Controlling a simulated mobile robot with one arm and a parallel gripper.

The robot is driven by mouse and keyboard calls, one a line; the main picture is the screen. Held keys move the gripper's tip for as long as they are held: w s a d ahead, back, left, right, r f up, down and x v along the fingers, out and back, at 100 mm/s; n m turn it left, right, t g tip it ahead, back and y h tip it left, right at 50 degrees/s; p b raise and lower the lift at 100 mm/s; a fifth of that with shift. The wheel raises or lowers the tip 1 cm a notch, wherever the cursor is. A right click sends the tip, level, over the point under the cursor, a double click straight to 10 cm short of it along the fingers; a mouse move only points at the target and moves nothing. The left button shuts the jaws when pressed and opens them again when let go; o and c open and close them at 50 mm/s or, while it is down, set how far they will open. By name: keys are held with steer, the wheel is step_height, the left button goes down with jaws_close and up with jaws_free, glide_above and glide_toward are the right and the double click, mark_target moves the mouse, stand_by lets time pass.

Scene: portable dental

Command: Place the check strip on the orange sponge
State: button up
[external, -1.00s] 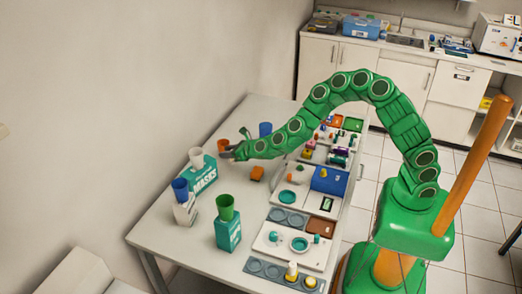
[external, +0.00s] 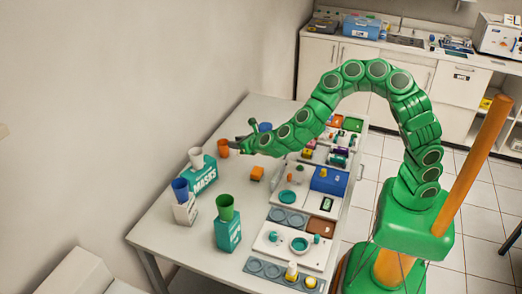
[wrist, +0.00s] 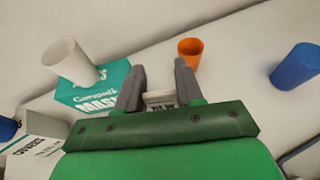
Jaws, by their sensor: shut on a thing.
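My gripper (external: 238,146) is above the table, near the orange cup. In the wrist view my gripper (wrist: 160,72) is shut on a small white piece with dark marks, the check strip (wrist: 160,100), seen low between the fingers and partly hidden by the gripper body. The strip is too small to make out in the external view. The orange sponge (external: 257,173), a small orange block, lies on the table below and slightly right of my gripper. It does not show in the wrist view.
An orange cup (external: 223,148) and a blue cup (external: 265,127) stand near the gripper. The masks box (external: 203,175) with a white cup is at left. Several trays with small items line the table's right side (external: 300,243). Bare table surrounds the sponge.

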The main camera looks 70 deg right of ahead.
steer(key=s+d+r+m+g+h, duration=0.2)
steer(key=s+m+h, duration=0.1)
steer(key=s, duration=0.7)
steer(key=s+d+r+m+g+h, duration=0.1)
steer(key=s+d+r+m+h, duration=0.1)
steer(key=s, duration=0.9)
glide_above(255, 168)
steer(key=shift+d+f, duration=0.1)
steer(key=shift+f, duration=6.4)
steer(key=shift+f, duration=0.1)
steer(key=o, duration=1)
